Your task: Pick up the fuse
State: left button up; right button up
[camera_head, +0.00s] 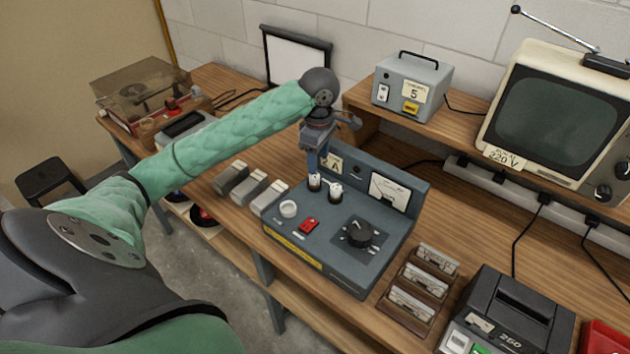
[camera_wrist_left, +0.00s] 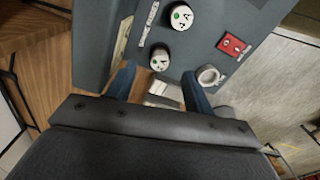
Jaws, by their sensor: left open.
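Two short white cylinders with dark marks on top stand on the blue-grey console (camera_head: 340,272); they look like fuses. The left fuse (camera_head: 315,183) is partly covered by my gripper in the head view, and the right fuse (camera_head: 335,193) stands beside it. The wrist view shows one fuse (camera_wrist_left: 160,57) just beyond my fingertips and the other fuse (camera_wrist_left: 183,17) farther off. My left gripper (camera_head: 318,170) points down over the console's back left part, open and empty. The wrist view shows its two blue fingers apart (camera_wrist_left: 158,85). My right gripper is not in view.
The console also bears a white ring (camera_head: 288,208), a red switch (camera_head: 309,225), a black knob (camera_head: 358,233) and a raised back panel with a meter (camera_head: 389,192). Grey devices (camera_head: 250,188) lie left. A card rack (camera_head: 418,285) and black machine (camera_head: 510,310) stand right.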

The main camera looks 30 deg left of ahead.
aim_at(315, 181)
pick_arm(q)
jog(key=shift+a+f, duration=0.1)
jog(key=shift+f, duration=0.4)
jog(key=f+p, duration=0.2)
jog(key=f, duration=0.1)
jog(key=shift+s+a+f, duration=0.15)
jog(key=shift+a+f, duration=0.1)
jog(key=shift+a, duration=0.15)
jog(key=shift+f, duration=0.75)
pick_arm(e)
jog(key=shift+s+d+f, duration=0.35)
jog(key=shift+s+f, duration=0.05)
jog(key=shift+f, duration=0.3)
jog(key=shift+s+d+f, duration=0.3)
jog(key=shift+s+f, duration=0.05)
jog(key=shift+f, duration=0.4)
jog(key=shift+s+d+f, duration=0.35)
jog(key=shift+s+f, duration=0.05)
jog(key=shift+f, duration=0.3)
pick_arm(q)
jog(key=c, duration=1.1)
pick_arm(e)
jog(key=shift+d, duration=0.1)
